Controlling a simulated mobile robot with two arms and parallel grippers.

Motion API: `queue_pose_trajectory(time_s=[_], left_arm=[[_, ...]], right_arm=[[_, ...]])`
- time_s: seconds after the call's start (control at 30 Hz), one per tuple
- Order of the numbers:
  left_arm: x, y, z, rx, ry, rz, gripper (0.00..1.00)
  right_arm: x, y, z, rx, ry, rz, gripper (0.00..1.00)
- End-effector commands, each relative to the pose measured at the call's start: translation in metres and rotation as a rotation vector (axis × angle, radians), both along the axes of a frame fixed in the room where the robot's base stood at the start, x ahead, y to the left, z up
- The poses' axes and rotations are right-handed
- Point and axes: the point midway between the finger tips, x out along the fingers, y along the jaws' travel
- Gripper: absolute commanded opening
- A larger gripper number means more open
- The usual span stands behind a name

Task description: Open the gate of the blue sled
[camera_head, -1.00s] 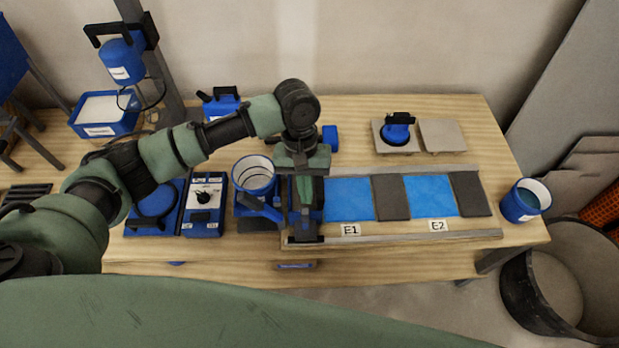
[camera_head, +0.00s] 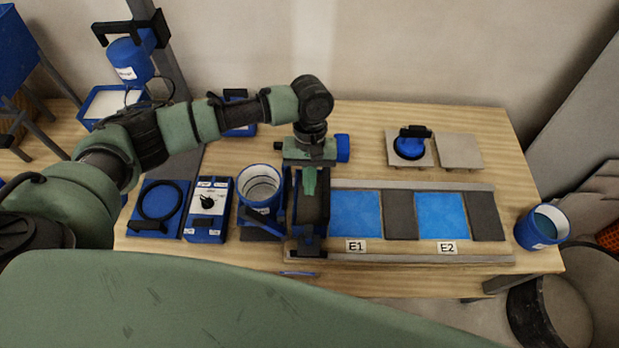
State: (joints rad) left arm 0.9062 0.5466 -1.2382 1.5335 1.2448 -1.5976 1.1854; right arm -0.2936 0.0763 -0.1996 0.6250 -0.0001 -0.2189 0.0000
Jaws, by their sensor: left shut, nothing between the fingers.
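The blue sled (camera_head: 309,243) sits at the left end of the two rails, left of the first blue patch. It looks like a narrow dark trough with blue sides. I cannot tell its gate apart clearly or see whether the gate is open. My left gripper (camera_head: 309,187) is above the back part of the sled, pointing down, with its fingers shut and empty. It hides the sled's back end, and I cannot tell whether it touches the sled. My right gripper is not in view.
A blue bucket (camera_head: 262,187) stands close left of the sled, beside a control box (camera_head: 208,208). Blue patches marked E1 (camera_head: 356,214) and E2 (camera_head: 441,216) lie between the rails. A suction lifter (camera_head: 411,146) rests on a tile behind. Another bucket (camera_head: 541,228) stands at right.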

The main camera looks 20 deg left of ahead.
Motion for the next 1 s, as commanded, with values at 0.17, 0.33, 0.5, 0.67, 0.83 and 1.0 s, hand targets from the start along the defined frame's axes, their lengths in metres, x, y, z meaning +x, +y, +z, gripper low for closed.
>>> queue_pose_trajectory(time_s=[0.17, 0.33, 0.5, 0.67, 0.83, 1.0], left_arm=[[-0.011, -0.002, -0.038, 0.002, 0.004, 0.001, 0.0], [-0.028, -0.008, -0.051, 0.0, 0.0, -0.005, 0.0], [-0.046, -0.013, -0.052, 0.001, -0.001, -0.001, 0.0], [-0.051, -0.015, -0.054, 0.0, -0.001, -0.001, 0.0], [-0.052, -0.015, -0.054, 0.0, -0.001, 0.0, 0.0], [-0.051, -0.015, -0.054, 0.001, -0.003, 0.0, 0.0]], right_arm=[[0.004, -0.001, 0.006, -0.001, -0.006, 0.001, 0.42], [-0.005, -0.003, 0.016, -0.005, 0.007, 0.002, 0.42], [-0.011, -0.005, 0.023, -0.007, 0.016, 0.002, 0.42], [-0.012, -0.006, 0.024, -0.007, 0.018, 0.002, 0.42], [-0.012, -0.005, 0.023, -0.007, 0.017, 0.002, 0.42], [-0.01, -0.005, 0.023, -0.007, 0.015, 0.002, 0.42]])
